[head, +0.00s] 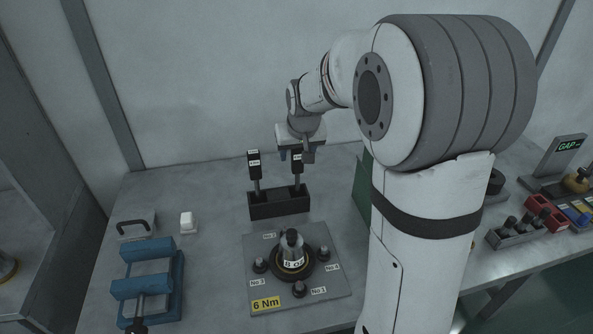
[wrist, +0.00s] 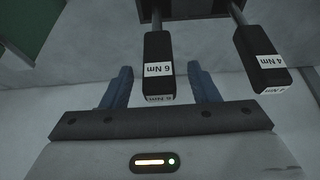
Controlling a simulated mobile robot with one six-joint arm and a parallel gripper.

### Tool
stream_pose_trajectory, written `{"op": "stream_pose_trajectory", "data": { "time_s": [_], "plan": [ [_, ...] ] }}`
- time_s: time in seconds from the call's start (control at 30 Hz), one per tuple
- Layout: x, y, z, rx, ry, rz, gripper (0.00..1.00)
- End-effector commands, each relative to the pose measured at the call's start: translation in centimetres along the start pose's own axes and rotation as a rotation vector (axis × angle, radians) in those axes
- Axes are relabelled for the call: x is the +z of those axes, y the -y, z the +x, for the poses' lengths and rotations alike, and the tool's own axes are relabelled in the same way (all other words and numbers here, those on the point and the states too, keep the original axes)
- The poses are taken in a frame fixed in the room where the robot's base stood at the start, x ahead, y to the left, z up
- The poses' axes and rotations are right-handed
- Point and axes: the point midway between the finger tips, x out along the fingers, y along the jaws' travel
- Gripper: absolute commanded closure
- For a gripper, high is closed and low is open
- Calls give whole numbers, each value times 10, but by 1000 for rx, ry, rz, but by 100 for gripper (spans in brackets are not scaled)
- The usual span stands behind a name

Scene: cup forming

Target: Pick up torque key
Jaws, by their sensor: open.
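Two torque keys with black handles stand upright in a black rack (head: 279,205) on the bench. The key labelled 6 Nm (wrist: 158,52) shows in the wrist view between the two blue fingers of my open gripper (wrist: 160,75), with a gap on each side. In the head view my gripper (head: 297,150) is over the right-hand key (head: 298,168), partly covering its top. The key labelled 4 Nm (wrist: 260,60) is off to the right in the wrist view; it is the left-hand key (head: 254,166) in the head view.
A grey plate (head: 325,290) marked 6 Nm, with a round fixture (head: 291,262) and numbered bolts, lies in front of the rack. A blue vise (head: 150,280) and a white block (head: 187,223) are at left. A green panel (head: 362,188) stands right of the rack.

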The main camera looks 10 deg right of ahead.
Motion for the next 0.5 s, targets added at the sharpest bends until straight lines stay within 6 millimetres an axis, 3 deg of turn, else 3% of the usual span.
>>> {"op": "stream_pose_trajectory", "data": {
  "time_s": [0.2, 0.5],
  "plan": [
    [2, -1, 28, 0, 1, 0, 45],
    [2, 0, 30, 0, -1, -1, 48]
  ]
}}
